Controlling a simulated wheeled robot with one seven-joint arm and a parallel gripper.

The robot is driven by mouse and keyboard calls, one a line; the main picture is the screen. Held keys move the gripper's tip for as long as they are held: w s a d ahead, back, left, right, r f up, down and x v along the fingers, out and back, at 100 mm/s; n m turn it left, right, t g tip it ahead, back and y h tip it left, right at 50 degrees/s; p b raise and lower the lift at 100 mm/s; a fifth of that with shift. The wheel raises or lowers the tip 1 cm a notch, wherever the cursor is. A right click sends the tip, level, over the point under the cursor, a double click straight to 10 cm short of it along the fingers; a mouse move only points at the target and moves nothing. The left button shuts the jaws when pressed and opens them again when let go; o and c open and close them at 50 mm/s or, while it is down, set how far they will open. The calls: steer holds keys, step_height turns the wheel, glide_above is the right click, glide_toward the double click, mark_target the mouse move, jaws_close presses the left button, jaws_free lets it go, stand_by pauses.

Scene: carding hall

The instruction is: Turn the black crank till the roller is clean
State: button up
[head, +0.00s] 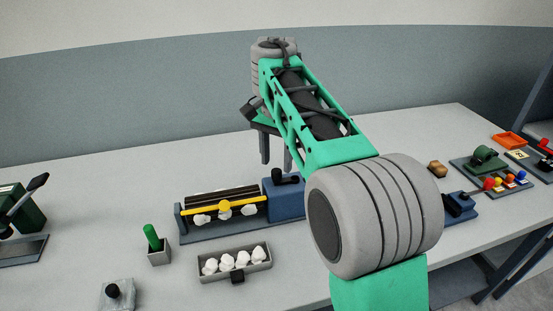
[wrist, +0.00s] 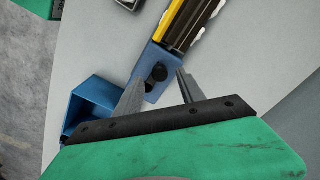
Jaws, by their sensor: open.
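The carding device stands mid-table in the head view. Its dark roller (head: 222,194) lies behind a yellow bar (head: 224,207), with white tufts (head: 201,219) showing along it. The roller also shows in the wrist view (wrist: 190,28), with white bits along its edge. At its right end is a blue housing (head: 285,199) with the black crank (head: 278,176) on top. My gripper (head: 276,159) is open and points down near the crank. In the wrist view the crank's black knob (wrist: 159,73) appears between the open fingertips (wrist: 162,78). I cannot tell whether they touch it.
A grey tray (head: 236,271) of white tufts and a cup (head: 159,257) holding a green handle stand in front. A black-knobbed block (head: 115,297) is nearer. A lever device (head: 24,215) stands left. A blue unit (head: 461,210) and a green machine (head: 482,160) stand right.

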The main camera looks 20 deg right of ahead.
mark_target(276, 171)
steer(key=shift+r+p, duration=1)
steer(key=shift+r, duration=0.85)
